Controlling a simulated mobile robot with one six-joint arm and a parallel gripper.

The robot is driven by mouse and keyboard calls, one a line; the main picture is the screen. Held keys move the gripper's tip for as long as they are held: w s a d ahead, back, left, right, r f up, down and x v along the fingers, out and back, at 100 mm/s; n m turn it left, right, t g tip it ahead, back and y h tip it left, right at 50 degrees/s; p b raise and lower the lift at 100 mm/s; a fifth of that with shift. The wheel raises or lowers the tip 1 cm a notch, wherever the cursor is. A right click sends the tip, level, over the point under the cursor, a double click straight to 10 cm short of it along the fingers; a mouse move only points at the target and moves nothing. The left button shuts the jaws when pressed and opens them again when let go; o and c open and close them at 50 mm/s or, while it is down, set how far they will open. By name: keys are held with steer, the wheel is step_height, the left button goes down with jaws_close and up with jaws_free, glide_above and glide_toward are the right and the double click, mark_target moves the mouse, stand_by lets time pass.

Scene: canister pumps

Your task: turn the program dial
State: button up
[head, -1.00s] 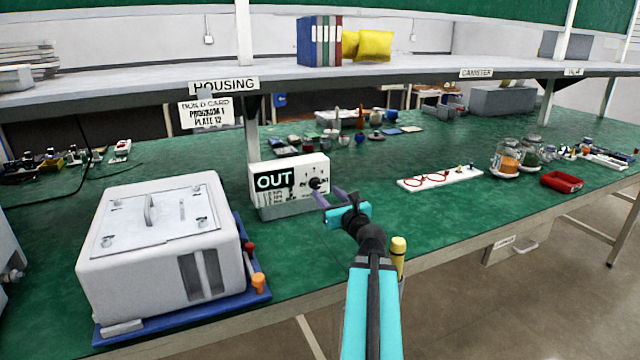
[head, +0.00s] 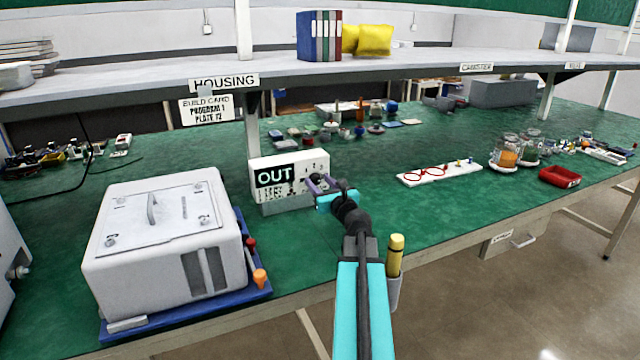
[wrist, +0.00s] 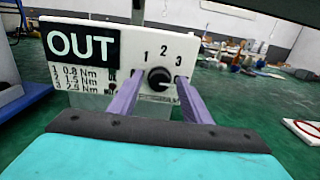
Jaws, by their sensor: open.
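The program dial (wrist: 158,79) is a round black knob on the front of a white box (wrist: 80,27). The numbers 1, 2 and 3 are printed above it, and a white mark shows on the knob. The box also stands on the green bench in the head view (head: 290,165), with a black panel reading OUT (head: 275,175). My gripper (wrist: 158,92) is open, its two purple fingers reaching to either side of the dial. Whether they touch it I cannot tell. In the head view my gripper (head: 314,184) covers much of the dial.
A white machine (head: 165,240) on a blue base stands left of the box. A build card (head: 206,110) reading PROGRAM 1, PLATE 12 hangs from the shelf. A white board with red rings (head: 440,174) and a red tray (head: 560,177) lie to the right. Bench between is clear.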

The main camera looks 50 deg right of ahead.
steer(key=shift+w, duration=0.1)
steer(key=c, duration=1)
steer(key=shift+c, duration=0.2)
